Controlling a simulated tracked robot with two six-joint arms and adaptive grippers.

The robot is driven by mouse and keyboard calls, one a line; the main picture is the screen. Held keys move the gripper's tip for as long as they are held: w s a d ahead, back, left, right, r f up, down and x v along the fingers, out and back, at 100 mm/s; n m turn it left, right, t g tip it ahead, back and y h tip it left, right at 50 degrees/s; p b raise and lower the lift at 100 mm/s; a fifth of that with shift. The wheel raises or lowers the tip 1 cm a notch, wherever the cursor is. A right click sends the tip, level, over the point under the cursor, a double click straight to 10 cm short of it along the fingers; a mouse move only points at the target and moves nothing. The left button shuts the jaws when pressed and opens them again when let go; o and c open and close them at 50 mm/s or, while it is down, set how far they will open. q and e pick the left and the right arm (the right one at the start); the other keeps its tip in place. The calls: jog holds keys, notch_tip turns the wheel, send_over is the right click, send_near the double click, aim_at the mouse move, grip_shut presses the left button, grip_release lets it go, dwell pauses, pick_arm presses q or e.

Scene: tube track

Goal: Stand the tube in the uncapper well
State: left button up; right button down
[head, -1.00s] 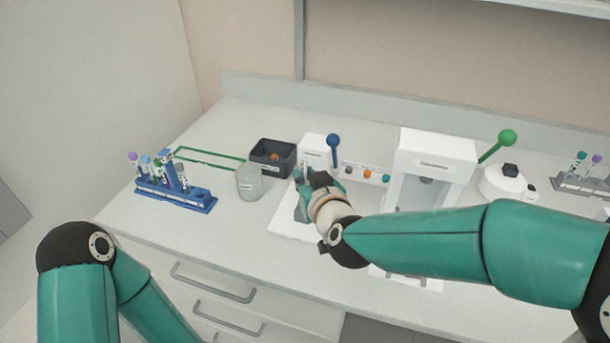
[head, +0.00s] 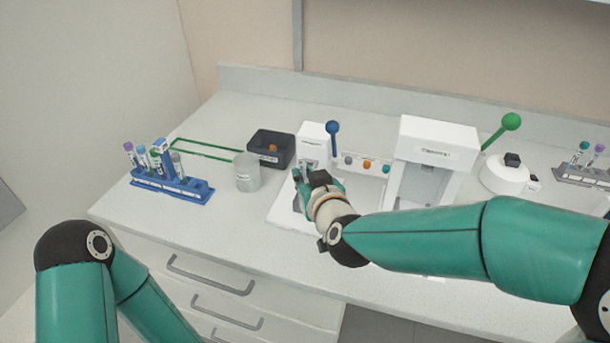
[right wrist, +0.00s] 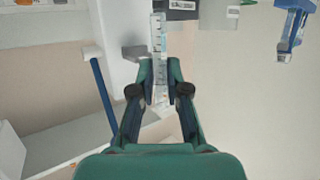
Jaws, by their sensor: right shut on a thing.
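My right gripper (head: 304,174) is at the white uncapper (head: 312,142) with the blue-knobbed lever, above its white base. In the right wrist view my right gripper (right wrist: 160,78) is shut on a clear, marked tube (right wrist: 158,34), which runs lengthwise between the fingers. The uncapper's white body (right wrist: 120,45) and blue lever (right wrist: 102,92) lie just left of the tube there. The well is hidden, so I cannot tell whether the tube is in it. My left gripper is out of view.
A blue tube rack (head: 197,193), a clear beaker (head: 246,184) and a dark bin (head: 283,140) stand left of the uncapper. A white machine with a green lever (head: 496,133) and a round white device (head: 504,175) stand right. My right forearm crosses the front bench.

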jog(key=shift+f+b, duration=0.45)
dwell(0.7)
jog(key=shift+f+b, duration=0.4)
jog(key=shift+f, duration=0.05)
jog(key=shift+f, duration=0.2)
jog(key=shift+f+b, duration=0.45)
jog(key=shift+b, duration=0.15)
jog(key=c, duration=1.1)
grip_release()
